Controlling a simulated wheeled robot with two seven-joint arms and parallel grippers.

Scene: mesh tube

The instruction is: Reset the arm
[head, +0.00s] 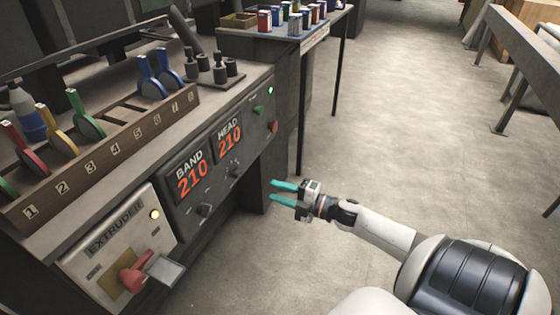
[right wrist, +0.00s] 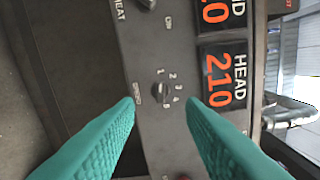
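My right gripper (head: 284,192) has teal fingers held apart. It is in free space over the floor, to the right of the machine's control panel (head: 222,160), with nothing between its fingers. In the right wrist view the two open fingers (right wrist: 165,105) frame a numbered rotary knob (right wrist: 161,94) on the panel, with a clear gap before it. The HEAD display (right wrist: 221,77) reads 210 beside the knob. My left gripper is not in view.
The extruder box (head: 118,245) with a red lever (head: 133,276) juts out at the lower left. A numbered rack (head: 105,150) holds coloured levers. A table (head: 262,35) with small coloured containers stands behind. Open floor (head: 390,120) lies to the right.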

